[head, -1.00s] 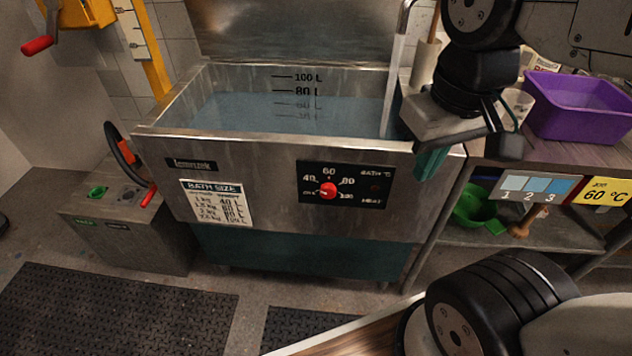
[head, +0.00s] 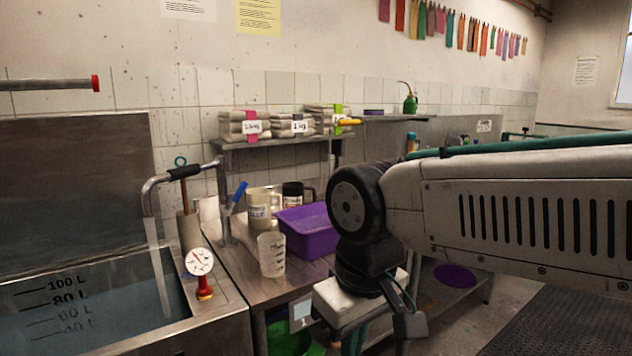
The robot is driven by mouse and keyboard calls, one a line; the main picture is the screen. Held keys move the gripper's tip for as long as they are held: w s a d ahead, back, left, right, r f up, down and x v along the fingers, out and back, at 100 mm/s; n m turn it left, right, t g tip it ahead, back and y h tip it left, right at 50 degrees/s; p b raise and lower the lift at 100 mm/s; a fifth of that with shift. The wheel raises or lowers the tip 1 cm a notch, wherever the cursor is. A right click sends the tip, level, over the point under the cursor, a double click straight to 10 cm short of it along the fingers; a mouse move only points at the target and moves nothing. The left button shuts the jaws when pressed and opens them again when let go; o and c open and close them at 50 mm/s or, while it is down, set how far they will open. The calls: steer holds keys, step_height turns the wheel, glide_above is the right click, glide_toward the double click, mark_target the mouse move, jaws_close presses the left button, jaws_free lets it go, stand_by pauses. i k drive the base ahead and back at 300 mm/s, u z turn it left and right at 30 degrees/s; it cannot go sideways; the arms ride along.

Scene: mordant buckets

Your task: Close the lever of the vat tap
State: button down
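The vat tap (head: 162,183) is a metal gooseneck with a black sleeve, rising from a post on the bench beside the vat (head: 215,330). A stream of water (head: 157,270) runs from its spout into the vat. A blue lever (head: 238,194) slants up and to the right at the tap's post. My gripper (head: 385,330) is low in the centre right, in front of the bench and well apart from the lever. It points downward, and its fingertips are mostly hidden, so I cannot tell its opening.
A dial thermometer (head: 199,262) is at the vat's right rim. A shelf (head: 270,144) with folded cloth bundles hangs behind.

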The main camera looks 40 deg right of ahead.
mark_target(244, 184)
steer(key=u, duration=0.2)
steer(key=i, duration=1.3)
steer(key=u, duration=0.25)
